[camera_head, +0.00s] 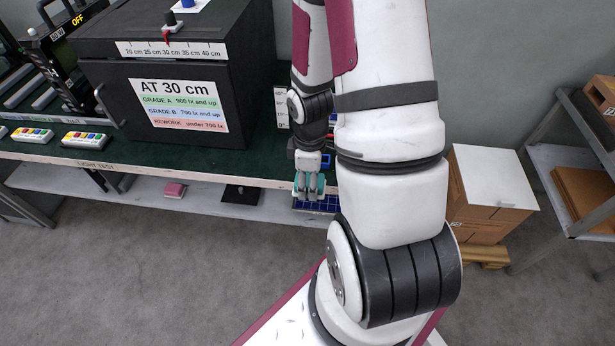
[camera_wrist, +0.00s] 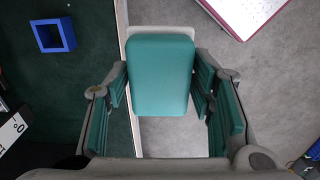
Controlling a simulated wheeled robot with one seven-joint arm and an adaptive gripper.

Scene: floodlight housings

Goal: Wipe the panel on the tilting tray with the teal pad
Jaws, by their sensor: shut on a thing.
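My gripper (camera_wrist: 160,105) is shut on the teal pad (camera_wrist: 160,72), a rounded block with a pale backing, held between its teal-lined fingers. In the head view my gripper (camera_head: 309,187) hangs just off the bench's front edge, with the teal of the pad and fingers hard to tell apart. A dark blue gridded panel (camera_head: 320,206) shows below and behind it, partly hidden by my gripper and arm. A blue gridded corner also shows at the lower right of the wrist view (camera_wrist: 313,153). The tray under the panel cannot be made out.
The green bench top (camera_wrist: 90,75) carries a blue open square block (camera_wrist: 54,35) and a black test box (camera_head: 180,105). Below is a pale shelf (camera_head: 130,185) with a pink block (camera_head: 174,190). Cartons (camera_head: 490,195) and a rack (camera_head: 560,160) stand right. Open floor lies in front.

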